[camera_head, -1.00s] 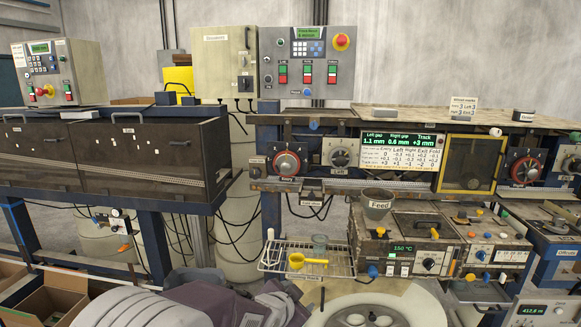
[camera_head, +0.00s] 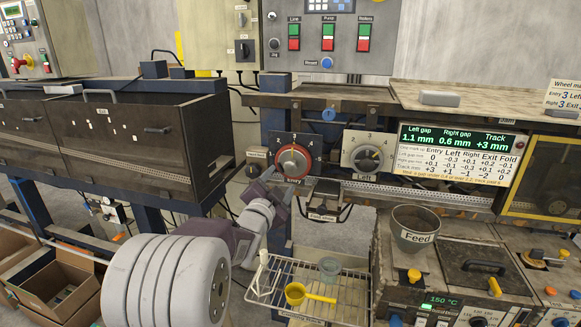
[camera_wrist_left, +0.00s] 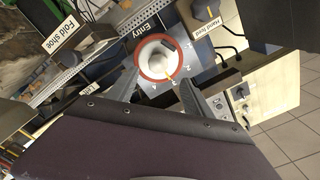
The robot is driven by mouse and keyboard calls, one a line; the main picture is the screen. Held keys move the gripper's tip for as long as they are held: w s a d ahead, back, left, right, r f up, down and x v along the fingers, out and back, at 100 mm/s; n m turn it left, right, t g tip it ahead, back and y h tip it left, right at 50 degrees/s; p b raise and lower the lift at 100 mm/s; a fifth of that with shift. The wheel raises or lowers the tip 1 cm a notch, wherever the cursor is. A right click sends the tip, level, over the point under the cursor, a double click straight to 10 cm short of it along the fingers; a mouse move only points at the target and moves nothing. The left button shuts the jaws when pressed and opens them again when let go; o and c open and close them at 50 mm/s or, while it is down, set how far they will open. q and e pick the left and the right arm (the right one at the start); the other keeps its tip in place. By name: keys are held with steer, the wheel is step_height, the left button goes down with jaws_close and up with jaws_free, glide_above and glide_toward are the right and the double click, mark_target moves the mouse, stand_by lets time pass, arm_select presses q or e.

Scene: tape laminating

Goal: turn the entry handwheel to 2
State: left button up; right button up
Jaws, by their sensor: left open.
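The Entry handwheel (camera_head: 293,160) is a red-rimmed wheel with a pale hub on a dark numbered plate, with an "Entry" label below. It also shows in the left wrist view (camera_wrist_left: 157,58), where its yellow mark sits near the 3. My left gripper (camera_head: 275,187) is open just below and in front of the handwheel in the head view, overlapping its lower edge. I see no grip on the wheel, and whether a finger touches it I cannot tell. The display (camera_head: 457,146) reads left gap 1.1 mm, right gap 0.6 mm, track +3 mm. My right gripper is out of view.
A second dial (camera_head: 367,157) sits right of the handwheel. A small black box (camera_head: 325,194) juts out below them. A wire rack (camera_head: 315,287) with a yellow scoop and a Feed cup (camera_head: 414,228) stand lower down. A dark cabinet (camera_head: 140,140) stands at the left.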

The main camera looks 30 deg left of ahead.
mark_target(289, 169)
arm_select(q)
steer(key=p+x, duration=0.3)
steer(key=x, duration=0.6)
steer(key=shift+d+f, duration=0.1)
steer(key=shift+w, duration=0.25)
steer(key=shift+w+f, duration=0.1)
jaws_close()
